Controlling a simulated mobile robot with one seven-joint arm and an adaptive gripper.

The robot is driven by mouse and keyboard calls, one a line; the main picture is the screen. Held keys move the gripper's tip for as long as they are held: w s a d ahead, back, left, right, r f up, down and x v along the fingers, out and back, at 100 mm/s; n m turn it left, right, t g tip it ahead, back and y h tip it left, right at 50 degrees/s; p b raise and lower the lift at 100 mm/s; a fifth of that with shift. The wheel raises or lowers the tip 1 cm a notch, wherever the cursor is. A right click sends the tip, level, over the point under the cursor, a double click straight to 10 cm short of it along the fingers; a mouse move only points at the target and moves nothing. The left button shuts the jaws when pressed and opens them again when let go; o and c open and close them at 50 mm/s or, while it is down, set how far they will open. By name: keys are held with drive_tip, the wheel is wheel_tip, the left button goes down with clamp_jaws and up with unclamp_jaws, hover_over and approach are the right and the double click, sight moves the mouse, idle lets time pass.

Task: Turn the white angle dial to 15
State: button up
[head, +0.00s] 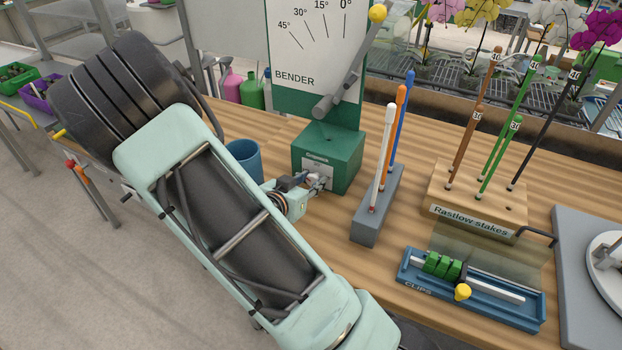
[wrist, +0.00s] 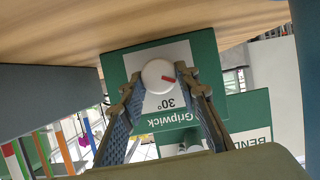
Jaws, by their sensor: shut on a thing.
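The white angle dial (wrist: 158,76) is a round knob with a red mark on the green Gripwick bender base (wrist: 205,58). The red mark points right in the wrist view, and a "30°" label shows beside the dial. My gripper (wrist: 157,82) has one finger at each side of the dial and is shut on it. In the head view my gripper (head: 320,183) is at the front face of the bender base (head: 345,150), and the dial is hidden there. The other dial labels cannot be read.
The bender's back plate (head: 292,60) has a separate 0° to 45° scale and a grey lever (head: 340,85) with a yellow knob. A blue cup (head: 243,160) is left. A grey rack (head: 372,222) with several rods, a stake block (head: 470,195) and a blue clip tray (head: 415,275) stand right.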

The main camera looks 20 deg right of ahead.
drive_tip(key=p, duration=0.2)
drive_tip(key=n+g+p, duration=0.1)
drive_tip(key=p, duration=0.1)
drive_tip(key=shift+w+a+r+n+h, duration=0.1)
drive_tip(key=shift+r+n+h, duration=0.2)
drive_tip(key=shift+h, duration=0.1)
drive_tip(key=shift+w+f+n+g+h+p, duration=0.15)
drive_tip(key=shift+n+g+h+p, duration=0.15)
drive_tip(key=shift+n+p, duration=0.45)
drive_tip(key=shift+s+f+n+g+h+p, duration=0.1)
drive_tip(key=shift+f+n+g+h+p, duration=0.25)
drive_tip(key=shift+p, duration=0.65)
drive_tip(key=shift+r, duration=0.1)
drive_tip(key=o, duration=1.1)
drive_tip(key=shift+a, duration=0.1)
drive_tip(key=v, duration=1.2)
